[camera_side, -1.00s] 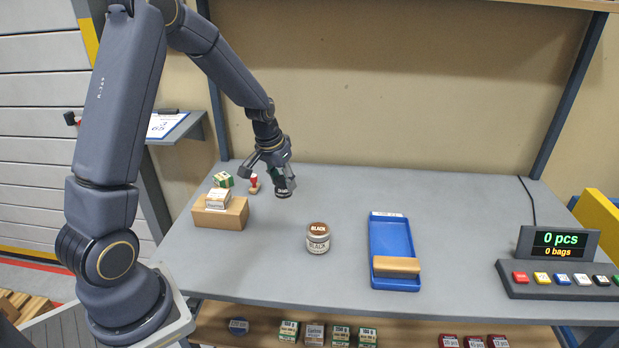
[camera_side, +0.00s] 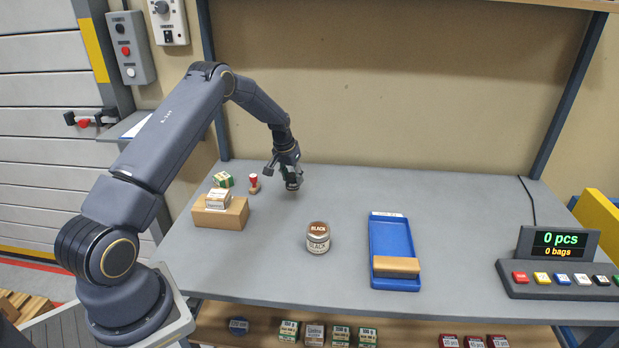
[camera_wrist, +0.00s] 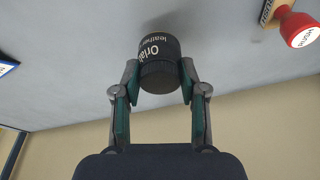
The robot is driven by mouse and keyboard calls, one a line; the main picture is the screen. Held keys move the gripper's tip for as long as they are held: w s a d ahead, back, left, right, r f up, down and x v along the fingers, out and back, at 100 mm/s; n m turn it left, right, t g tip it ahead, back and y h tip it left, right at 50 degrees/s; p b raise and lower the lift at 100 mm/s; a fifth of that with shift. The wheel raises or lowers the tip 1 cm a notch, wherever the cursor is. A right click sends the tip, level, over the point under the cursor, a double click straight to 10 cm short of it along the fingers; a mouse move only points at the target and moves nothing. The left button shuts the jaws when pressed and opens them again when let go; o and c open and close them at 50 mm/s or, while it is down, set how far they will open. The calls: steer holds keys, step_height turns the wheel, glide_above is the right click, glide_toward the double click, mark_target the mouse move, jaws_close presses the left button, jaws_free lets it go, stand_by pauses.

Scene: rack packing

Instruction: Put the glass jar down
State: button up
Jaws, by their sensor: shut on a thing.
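My gripper (camera_side: 291,175) is shut on a dark jar (camera_side: 294,185) over the back left of the grey table. In the wrist view the jar (camera_wrist: 161,49) sits between the two fingertips (camera_wrist: 160,70), with white lettering that is partly readable. The table surface lies behind it. I cannot tell whether the jar touches the table.
A red-handled stamp (camera_side: 254,184) stands left of my gripper, also in the wrist view (camera_wrist: 298,30). A blue tray (camera_side: 393,236) lies right. The back middle is clear.

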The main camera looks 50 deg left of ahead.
mark_target(293, 185)
steer(key=shift+w+f, duration=0.2)
steer(key=shift+f, duration=0.05)
steer(key=shift+s+x, duration=0.15)
steer(key=shift+x, duration=0.65)
steer(key=shift+s+x, duration=0.15)
steer(key=shift+x, duration=0.6)
steer(key=shift+f, duration=0.25)
steer(key=o, duration=1.2)
